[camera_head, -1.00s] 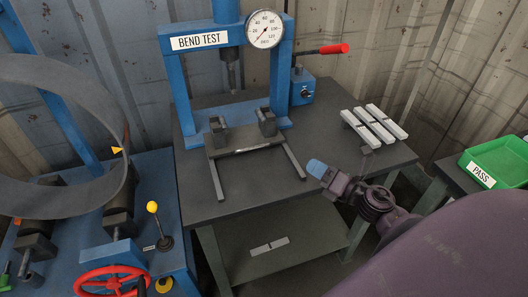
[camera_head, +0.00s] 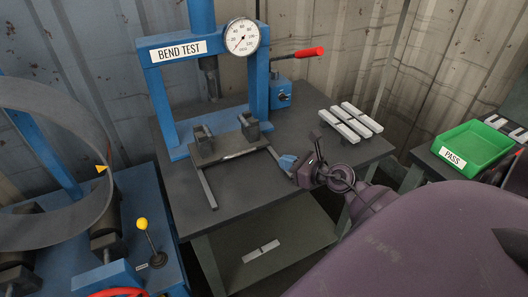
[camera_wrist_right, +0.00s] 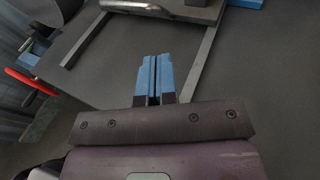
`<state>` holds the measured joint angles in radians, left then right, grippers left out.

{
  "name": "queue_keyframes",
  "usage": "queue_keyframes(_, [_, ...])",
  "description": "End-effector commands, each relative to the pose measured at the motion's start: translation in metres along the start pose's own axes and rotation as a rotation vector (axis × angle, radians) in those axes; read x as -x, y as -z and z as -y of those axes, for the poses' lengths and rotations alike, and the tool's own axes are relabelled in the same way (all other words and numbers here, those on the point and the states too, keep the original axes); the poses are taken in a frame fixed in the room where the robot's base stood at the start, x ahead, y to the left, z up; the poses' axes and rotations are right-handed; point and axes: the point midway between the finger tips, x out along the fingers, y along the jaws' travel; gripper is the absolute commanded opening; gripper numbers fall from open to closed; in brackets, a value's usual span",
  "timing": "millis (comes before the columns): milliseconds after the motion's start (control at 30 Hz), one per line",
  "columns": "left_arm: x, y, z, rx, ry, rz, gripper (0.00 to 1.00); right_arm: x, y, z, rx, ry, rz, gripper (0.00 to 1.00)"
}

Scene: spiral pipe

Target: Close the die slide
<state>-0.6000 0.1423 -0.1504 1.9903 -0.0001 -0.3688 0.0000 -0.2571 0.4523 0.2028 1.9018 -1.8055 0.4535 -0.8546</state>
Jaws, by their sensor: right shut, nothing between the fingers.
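The die slide (camera_head: 228,154) is a dark plate with two upright die blocks, on two grey rails (camera_head: 207,187) that run out toward the front of the bench. It sits at the rear part of the rails, below the press frame. In the right wrist view the slide's edge (camera_wrist_right: 190,12) shows at the top, with a rail (camera_wrist_right: 199,62) coming toward me. My right gripper (camera_head: 286,161) has blue fingertips, shut and empty, beside the front end of the right rail. The fingertips (camera_wrist_right: 154,72) point toward the slide in the right wrist view. My left gripper is not in view.
The blue press (camera_head: 265,75) carries a gauge and a red-handled pump lever (camera_head: 308,54). Several pale bars (camera_head: 350,122) lie on the bench at right. A green PASS tray (camera_head: 473,150) stands farther right. A blue roller machine stands at left.

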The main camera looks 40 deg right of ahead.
Motion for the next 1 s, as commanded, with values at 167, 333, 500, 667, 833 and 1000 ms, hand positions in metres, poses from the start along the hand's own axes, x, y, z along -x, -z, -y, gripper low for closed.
queue_keyframes(167, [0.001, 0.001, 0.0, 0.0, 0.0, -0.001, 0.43, -0.032, -0.001, 0.0, -0.002, 0.0, 0.003, 0.0])
queue_keyframes(333, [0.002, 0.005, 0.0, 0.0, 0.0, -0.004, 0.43, -0.057, -0.007, 0.0, -0.001, 0.0, 0.003, 0.0])
queue_keyframes(500, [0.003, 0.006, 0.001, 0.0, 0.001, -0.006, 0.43, -0.073, -0.011, 0.0, -0.001, 0.0, 0.001, 0.0])
queue_keyframes(667, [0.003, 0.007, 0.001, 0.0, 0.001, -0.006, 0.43, -0.079, -0.012, 0.0, -0.002, 0.0, 0.0, 0.0])
queue_keyframes(833, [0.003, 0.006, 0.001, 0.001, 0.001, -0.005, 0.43, -0.08, -0.012, 0.0, -0.002, 0.0, -0.001, 0.0])
queue_keyframes(1000, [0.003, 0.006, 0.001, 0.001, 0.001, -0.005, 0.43, -0.08, -0.012, 0.0, -0.002, 0.0, 0.0, 0.0])
